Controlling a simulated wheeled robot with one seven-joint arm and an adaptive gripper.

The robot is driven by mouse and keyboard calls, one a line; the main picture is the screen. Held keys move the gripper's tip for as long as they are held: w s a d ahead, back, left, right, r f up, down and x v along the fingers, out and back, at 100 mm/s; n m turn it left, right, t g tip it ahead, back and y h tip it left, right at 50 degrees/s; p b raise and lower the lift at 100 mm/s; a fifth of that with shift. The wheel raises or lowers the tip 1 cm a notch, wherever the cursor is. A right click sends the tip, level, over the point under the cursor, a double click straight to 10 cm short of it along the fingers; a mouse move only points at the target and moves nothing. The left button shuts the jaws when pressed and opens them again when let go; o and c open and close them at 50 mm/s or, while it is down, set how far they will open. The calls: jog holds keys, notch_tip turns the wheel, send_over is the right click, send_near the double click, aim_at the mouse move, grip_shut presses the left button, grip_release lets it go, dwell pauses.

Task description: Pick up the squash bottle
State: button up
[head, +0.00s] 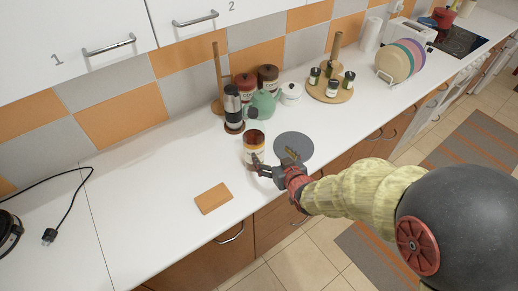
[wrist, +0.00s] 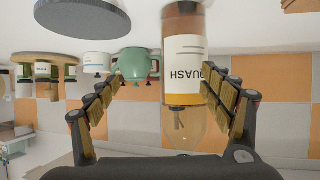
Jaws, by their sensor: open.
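The squash bottle (head: 254,143) stands on the white counter, with amber contents and a pale label. In the wrist view, which is upside down, the bottle (wrist: 182,85) shows the word SQUASH and its clear neck points down in the picture. My gripper (head: 262,168) is open and empty, low over the counter at the near side of the bottle. In the wrist view the bottle lies between the two fingers (wrist: 165,95), closer to the right one, which overlaps its edge. I cannot tell whether they touch.
A grey round plate (head: 294,146) lies right of the bottle. An orange board (head: 213,198) lies to the left. Behind stand a coffee press (head: 233,108), a green teapot (head: 263,105) and a white pot (head: 290,94). The left counter is mostly clear.

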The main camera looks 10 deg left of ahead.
aim_at(254, 151)
jog(key=shift+n+y, duration=0.3)
jog(key=shift+y, duration=0.3)
jog(key=a+f, duration=0.3)
jog(key=a, duration=0.1)
jog(key=shift+s+f, duration=0.1)
jog(key=shift+f, duration=0.15)
jog(key=shift+r+b+x, duration=0.2)
jog(key=shift+b+x, duration=0.15)
jog(key=shift+x, duration=1)
jog(key=shift+r+b+x, duration=0.2)
jog(key=shift+b+x, duration=0.1)
jog(key=shift+x, duration=1.05)
jog(key=shift+a, duration=0.2)
jog(key=shift+c, duration=1.4)
grip_shut()
jog(key=shift+r, duration=0.15)
